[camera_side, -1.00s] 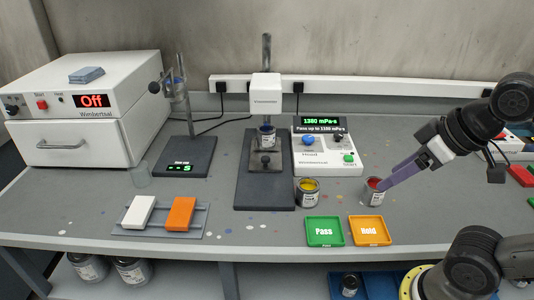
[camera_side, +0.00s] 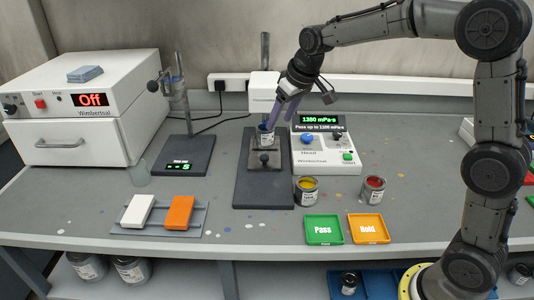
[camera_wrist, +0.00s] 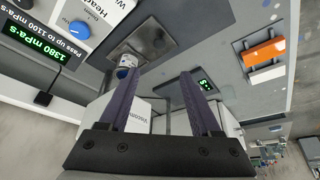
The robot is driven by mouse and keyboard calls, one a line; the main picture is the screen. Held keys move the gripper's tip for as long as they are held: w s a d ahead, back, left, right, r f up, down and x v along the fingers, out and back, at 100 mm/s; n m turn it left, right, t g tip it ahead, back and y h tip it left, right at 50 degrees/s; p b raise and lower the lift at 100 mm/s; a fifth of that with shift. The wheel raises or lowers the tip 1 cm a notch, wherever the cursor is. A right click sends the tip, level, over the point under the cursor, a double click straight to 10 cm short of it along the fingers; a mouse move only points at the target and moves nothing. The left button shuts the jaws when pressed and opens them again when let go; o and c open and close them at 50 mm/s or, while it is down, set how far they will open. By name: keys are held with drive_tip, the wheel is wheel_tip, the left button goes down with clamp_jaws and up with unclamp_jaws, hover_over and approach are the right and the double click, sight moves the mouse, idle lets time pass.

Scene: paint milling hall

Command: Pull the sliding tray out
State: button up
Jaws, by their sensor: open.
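The white bench oven (camera_side: 95,75) stands at the left with its display reading Off. Its lower front is a flat drawer-like panel (camera_side: 100,145) with a grey bar handle (camera_side: 60,145). The panel looks closed, and I see no tray inside. My gripper (camera_side: 281,120) is open and empty, far to the right of the handle, beside the viscometer (camera_side: 264,87) and near the small can (camera_side: 266,138) on its stand. The wrist view shows both purple fingers (camera_wrist: 159,80) spread apart, with the can (camera_wrist: 127,64) near the left fingertip.
A stand with a dark base (camera_side: 185,157) lies between oven and viscometer. A grey rack (camera_side: 190,229) holds white and orange blocks. Yellow (camera_side: 306,190) and red (camera_side: 373,189) paint cans stand behind the Pass (camera_side: 323,229) and Hold (camera_side: 368,228) trays.

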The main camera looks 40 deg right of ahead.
sight(265, 157)
drive_tip(key=x, duration=1.4)
drive_tip(key=shift+s+d+f, duration=0.1)
drive_tip(key=shift+s+f, duration=0.1)
drive_tip(key=shift+f, duration=0.3)
clamp_jaws()
idle(0.7)
